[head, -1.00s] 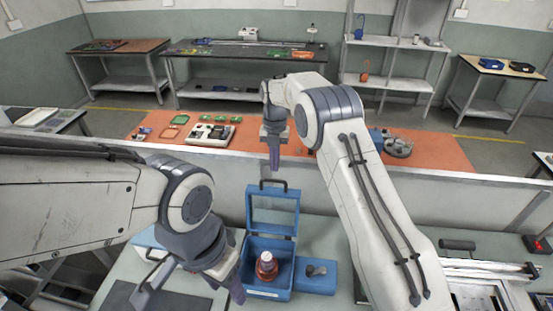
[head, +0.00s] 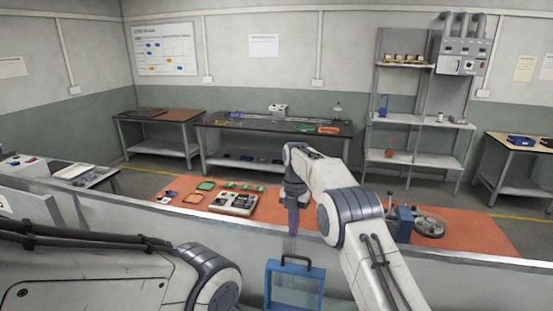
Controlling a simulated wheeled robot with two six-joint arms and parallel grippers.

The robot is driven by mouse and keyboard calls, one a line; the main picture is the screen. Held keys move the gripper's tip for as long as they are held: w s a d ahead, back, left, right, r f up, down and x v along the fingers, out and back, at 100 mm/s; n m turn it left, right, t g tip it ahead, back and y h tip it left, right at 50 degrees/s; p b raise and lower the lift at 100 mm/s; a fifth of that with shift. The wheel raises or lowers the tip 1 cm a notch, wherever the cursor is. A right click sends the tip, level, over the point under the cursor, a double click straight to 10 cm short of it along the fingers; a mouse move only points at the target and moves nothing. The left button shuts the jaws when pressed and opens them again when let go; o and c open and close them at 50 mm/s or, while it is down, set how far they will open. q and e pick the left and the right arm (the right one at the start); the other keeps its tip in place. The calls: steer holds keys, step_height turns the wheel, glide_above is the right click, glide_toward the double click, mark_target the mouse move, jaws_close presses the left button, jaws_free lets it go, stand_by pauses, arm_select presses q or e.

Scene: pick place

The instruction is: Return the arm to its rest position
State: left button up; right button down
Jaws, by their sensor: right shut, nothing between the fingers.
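My right arm reaches up from the lower right in the head view. Its gripper (head: 293,218) points down, shut and empty, above and apart from the handle of a blue case lid (head: 267,283). The lid stands open and upright at the bottom edge; the rest of the case is out of view. My left arm comes in from the lower left, and its gripper is below the frame.
A low grey wall (head: 135,222) runs across the front. Behind it an orange surface (head: 475,238) holds a grey tray (head: 234,202), green and orange pieces and a round metal part (head: 429,227). Workbenches and shelves (head: 420,120) stand along the far wall.

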steer(key=s+a+r+m+b, duration=0.1)
steer(key=s+a+m+b, duration=0.4)
steer(key=s, duration=0.5)
steer(key=s+a+r+m+b, duration=0.1)
steer(key=s+a+m+b, duration=0.15)
steer(key=s+m, duration=0.7)
steer(key=s+d+f+m+b, duration=0.1)
steer(key=s+f+m, duration=0.2)
steer(key=s, duration=0.4)
steer(key=s+d+f+m+b, duration=0.2)
steer(key=s+f+m, duration=0.1)
steer(key=s, duration=0.5)
steer(key=s+d+f+m+t+b, duration=0.1)
steer(key=s+d+f+m, duration=0.1)
steer(key=s, duration=0.6)
steer(key=shift+d+f+m+y+b, duration=0.25)
steer(key=shift+f+m+y+b, duration=0.15)
steer(key=shift+f+m, duration=0.2)
steer(key=shift+d, duration=0.1)
